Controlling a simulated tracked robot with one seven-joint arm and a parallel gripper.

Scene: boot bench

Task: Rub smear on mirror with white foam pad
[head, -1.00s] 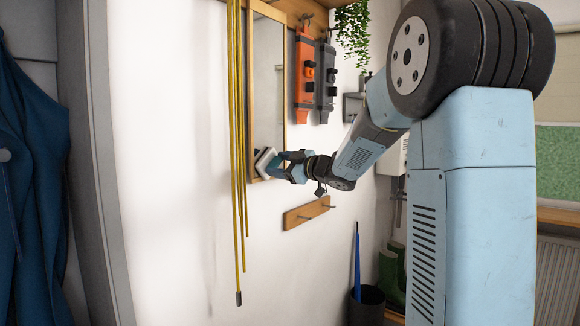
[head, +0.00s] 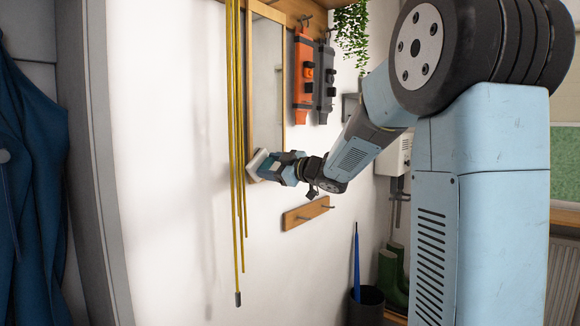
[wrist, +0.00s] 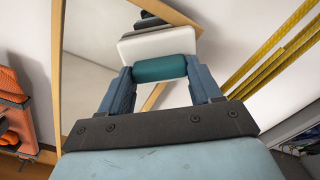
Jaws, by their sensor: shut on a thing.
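The white foam pad (head: 256,162) has a teal grip (wrist: 163,69), and my gripper (head: 274,165) is shut on that grip. In the wrist view the pad (wrist: 158,45) lies beyond the fingers, close to the mirror glass. The tall, wood-framed mirror (head: 267,80) hangs on the white wall. The pad is at the mirror's lower left corner in the head view and overlaps the frame there. I cannot tell whether it touches the glass. A dark reflection shows past the pad in the wrist view. I cannot make out a smear; the pad and gripper hide part of the glass.
Yellow rods (head: 238,130) hang just left of the mirror, near the pad. An orange tool (head: 303,75) and a grey one (head: 326,80) hang to its right. A wooden peg rail (head: 306,213) is below my gripper. A dark bin (head: 367,305) stands lower right.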

